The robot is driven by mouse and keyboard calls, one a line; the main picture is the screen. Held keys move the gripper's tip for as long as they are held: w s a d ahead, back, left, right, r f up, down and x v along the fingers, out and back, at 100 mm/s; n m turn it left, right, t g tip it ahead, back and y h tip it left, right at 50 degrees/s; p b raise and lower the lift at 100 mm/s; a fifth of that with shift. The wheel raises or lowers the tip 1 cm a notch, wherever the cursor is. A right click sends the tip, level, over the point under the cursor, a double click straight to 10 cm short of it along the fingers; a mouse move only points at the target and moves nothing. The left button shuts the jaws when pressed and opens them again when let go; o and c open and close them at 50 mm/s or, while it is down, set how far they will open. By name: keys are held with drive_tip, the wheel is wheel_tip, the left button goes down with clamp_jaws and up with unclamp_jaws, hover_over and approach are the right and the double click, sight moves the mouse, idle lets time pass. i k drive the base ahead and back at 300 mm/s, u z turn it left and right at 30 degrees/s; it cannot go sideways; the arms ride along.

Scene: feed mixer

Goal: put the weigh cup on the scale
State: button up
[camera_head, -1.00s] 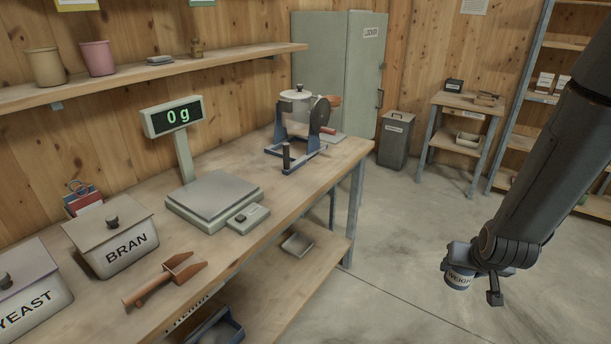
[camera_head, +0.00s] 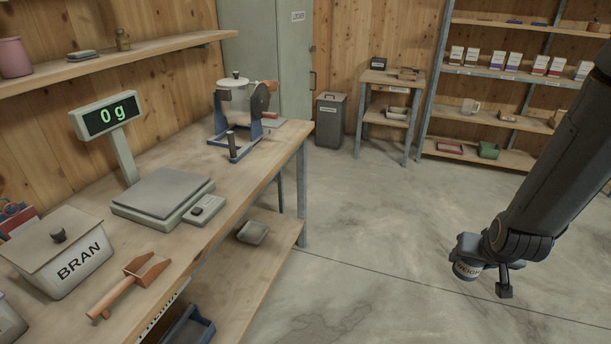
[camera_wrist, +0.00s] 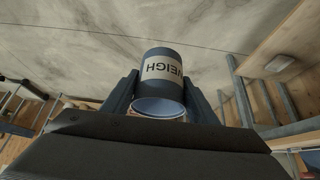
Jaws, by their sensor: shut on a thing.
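In the head view the cup (camera_head: 467,270) hangs over open floor, well right of the bench. The scale (camera_head: 163,196) stands on the bench at left with a bare grey plate. Its raised display (camera_head: 106,115) reads 0 g.
On the bench are a bran bin (camera_head: 58,260), a wooden scoop (camera_head: 130,286) and a hand-cranked mixer (camera_head: 240,110). A shelf (camera_head: 120,62) runs above the bench. A grey bin (camera_head: 330,120), a small table (camera_head: 391,82) and shelving (camera_head: 500,70) stand behind. The floor between is clear.

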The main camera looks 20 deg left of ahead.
sight(162, 187)
drive_tip(key=z, duration=0.05)
drive_tip(key=k, duration=0.45)
drive_tip(key=u, duration=1.85)
